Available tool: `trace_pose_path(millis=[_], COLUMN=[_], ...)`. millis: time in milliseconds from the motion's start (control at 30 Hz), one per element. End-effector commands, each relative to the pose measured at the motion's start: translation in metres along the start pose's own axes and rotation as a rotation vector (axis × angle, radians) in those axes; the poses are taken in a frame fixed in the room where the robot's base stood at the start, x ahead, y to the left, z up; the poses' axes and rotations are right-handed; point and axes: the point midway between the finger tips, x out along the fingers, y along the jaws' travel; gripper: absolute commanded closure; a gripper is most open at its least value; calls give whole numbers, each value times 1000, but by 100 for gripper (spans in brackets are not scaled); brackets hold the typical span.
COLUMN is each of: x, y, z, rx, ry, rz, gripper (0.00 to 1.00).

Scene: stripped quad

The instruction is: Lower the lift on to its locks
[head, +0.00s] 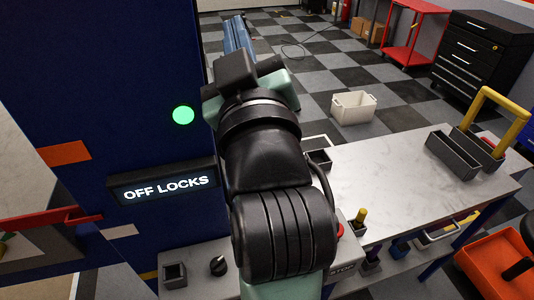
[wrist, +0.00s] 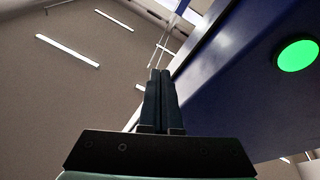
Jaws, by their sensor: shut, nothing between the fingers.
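The blue lift post (head: 90,90) fills the left of the head view. Its lit sign (head: 165,187) reads OFF LOCKS, with a round green light (head: 183,115) above it. The light also shows in the wrist view (wrist: 297,55). Below, a grey control panel (head: 200,286) carries a black knob (head: 217,265), a small square socket (head: 174,275) and a red button (head: 340,230), partly hidden by my arm. My gripper (wrist: 160,72) is shut and empty, raised beside the post and pointing away from the panel. The lift's arms and locks cannot be made out.
A pale bench (head: 400,180) stands to the right, with a grey open-topped tray (head: 452,155) and a yellow-handled caddy (head: 475,148). A white bin (head: 354,107) sits on the checkered floor. A red cart (head: 415,35) and black drawer cabinet (head: 483,52) stand behind.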

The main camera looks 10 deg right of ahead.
Motion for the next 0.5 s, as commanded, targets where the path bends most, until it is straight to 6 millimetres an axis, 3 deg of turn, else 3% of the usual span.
trace_pose_path(millis=[33, 133, 300, 400, 500], x=[8, 5, -42, -80, -111], y=[9, 12, 8, 1, -8], z=[25, 91, 192, 230, 253], rx=[-66, -196, -352, -393, -409], ry=[-115, -315, -581, -659, -691], rz=[-36, -148, -422, -580, -703], gripper=[100, 100, 100, 100, 100])
